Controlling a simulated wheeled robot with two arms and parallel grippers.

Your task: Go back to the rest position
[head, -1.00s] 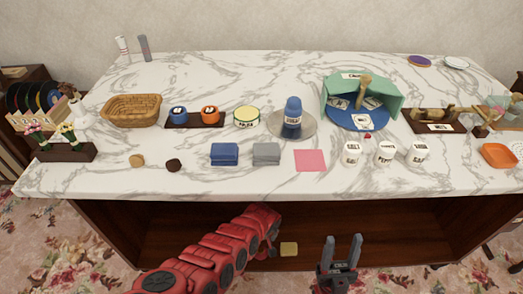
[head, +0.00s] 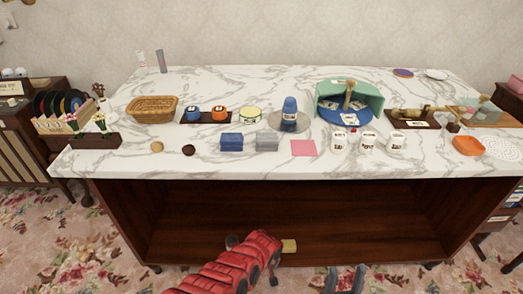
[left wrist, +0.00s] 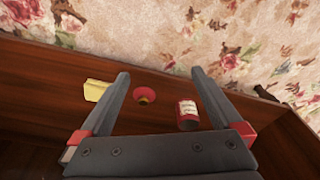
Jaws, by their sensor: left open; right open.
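My left gripper shows in the left wrist view (left wrist: 158,74), with its two grey fingers apart and nothing between them. In the head view my red left arm reaches over the lower part of the counter, and its fingertips are hidden. My right gripper (head: 346,278) is at the bottom edge of the head view, fingers pointing up, apart and empty. Only its fingers show there.
The marble counter (head: 255,84) carries several items, including a wicker basket (head: 153,109) and white canisters (head: 367,142). Its open wooden shelf (head: 180,225) is below. A yellow block (head: 289,246), a red round item (left wrist: 143,92) and a red-labelled can (left wrist: 187,113) are near my left gripper.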

